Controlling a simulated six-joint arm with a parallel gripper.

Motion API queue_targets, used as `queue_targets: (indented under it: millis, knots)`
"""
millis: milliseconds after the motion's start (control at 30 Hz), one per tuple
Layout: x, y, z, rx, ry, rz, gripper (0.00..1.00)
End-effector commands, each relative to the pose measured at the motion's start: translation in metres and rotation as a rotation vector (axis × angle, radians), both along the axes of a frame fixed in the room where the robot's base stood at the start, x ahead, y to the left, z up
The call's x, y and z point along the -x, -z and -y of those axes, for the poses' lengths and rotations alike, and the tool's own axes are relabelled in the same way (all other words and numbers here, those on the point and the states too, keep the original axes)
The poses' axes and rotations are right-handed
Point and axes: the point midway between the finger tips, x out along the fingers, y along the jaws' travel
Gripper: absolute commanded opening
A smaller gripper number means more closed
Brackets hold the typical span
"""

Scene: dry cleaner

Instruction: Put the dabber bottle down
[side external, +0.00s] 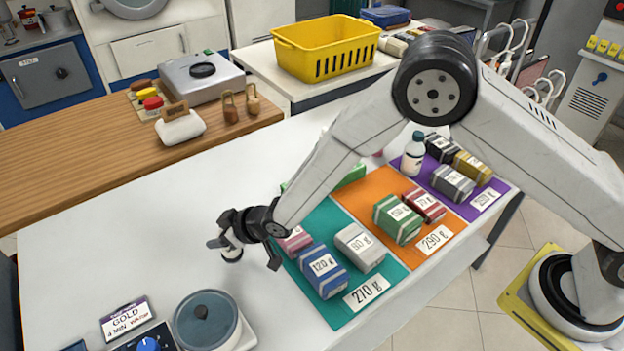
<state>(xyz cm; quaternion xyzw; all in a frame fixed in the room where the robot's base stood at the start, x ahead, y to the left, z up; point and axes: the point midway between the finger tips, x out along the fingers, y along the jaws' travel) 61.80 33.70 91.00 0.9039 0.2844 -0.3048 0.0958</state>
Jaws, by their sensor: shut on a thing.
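My gripper (238,238) is over the white table, just left of the teal mat. It is shut on a small pale thing with a dark band, which I take for the dabber bottle (231,255). The fingers hide most of the bottle, and only its lower part shows below them. I cannot tell whether its base touches the white table (150,235) or hangs just above it.
The teal mat (345,318) carries wrapped blocks, as do the orange mat (365,187) and purple mat (489,208). A white bottle with a teal cap (413,158) stands near the purple mat. A round lidded pot (205,318) is at the front. The table left of my gripper is clear.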

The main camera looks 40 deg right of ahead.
Motion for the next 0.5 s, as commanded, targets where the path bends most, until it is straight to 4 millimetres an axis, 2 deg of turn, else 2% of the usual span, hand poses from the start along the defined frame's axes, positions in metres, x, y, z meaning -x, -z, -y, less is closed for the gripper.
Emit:
queue_targets:
  millis: [300, 500]
  knots:
    - [-0.003, 0.028, -0.002, 0.000, 0.000, 0.000, 0.00]
    - [-0.004, 0.035, -0.002, -0.001, 0.000, 0.001, 0.00]
